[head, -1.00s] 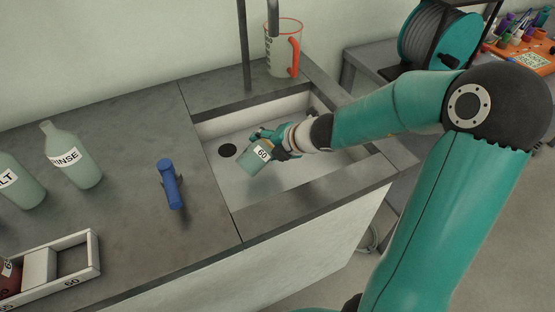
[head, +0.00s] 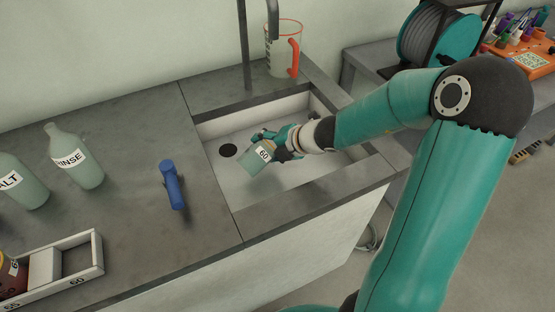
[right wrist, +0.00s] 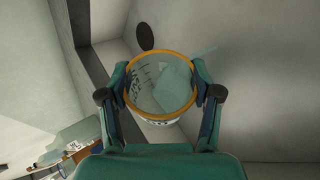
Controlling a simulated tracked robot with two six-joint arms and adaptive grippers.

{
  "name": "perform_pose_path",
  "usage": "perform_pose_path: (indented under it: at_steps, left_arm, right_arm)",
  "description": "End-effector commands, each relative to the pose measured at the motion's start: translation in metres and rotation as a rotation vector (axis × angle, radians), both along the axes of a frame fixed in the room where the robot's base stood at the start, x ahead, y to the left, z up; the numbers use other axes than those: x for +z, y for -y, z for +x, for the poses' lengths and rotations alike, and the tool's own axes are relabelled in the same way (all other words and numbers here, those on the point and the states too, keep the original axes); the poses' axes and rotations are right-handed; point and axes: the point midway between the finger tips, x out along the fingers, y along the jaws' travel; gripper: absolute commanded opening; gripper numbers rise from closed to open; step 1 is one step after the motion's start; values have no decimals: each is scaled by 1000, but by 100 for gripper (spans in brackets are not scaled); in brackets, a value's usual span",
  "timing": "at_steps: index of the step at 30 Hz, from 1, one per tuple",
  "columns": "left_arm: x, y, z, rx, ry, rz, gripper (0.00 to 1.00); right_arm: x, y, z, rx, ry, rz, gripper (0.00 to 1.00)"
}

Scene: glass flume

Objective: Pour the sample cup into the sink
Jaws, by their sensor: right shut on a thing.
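The sample cup (head: 256,164), pale green with a white label reading 60, is tilted above the sink basin. My right gripper (head: 271,144) is shut on it. In the right wrist view the cup (right wrist: 160,88) sits between both fingers, and its yellow-rimmed opening faces the camera. Something pale shows inside the cup; I cannot tell how much liquid it is. The white sink (head: 222,180) has a dark round drain (head: 228,150) to the left of the cup. My left gripper is out of view.
A tap pipe (head: 244,45) and a clear jug with an orange handle (head: 293,58) stand behind the sink. A blue object (head: 173,185), a RINSE bottle (head: 75,160) and a white rack (head: 82,274) are on the counter at left.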

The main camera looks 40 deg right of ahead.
Motion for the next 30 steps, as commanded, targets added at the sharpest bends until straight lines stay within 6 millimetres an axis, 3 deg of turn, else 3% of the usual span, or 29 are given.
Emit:
perform_pose_path:
  at_steps: [30]
  left_arm:
    - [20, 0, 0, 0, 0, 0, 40]
  right_arm:
    - [-5, 7, 0, 0, 4, 92, 23]
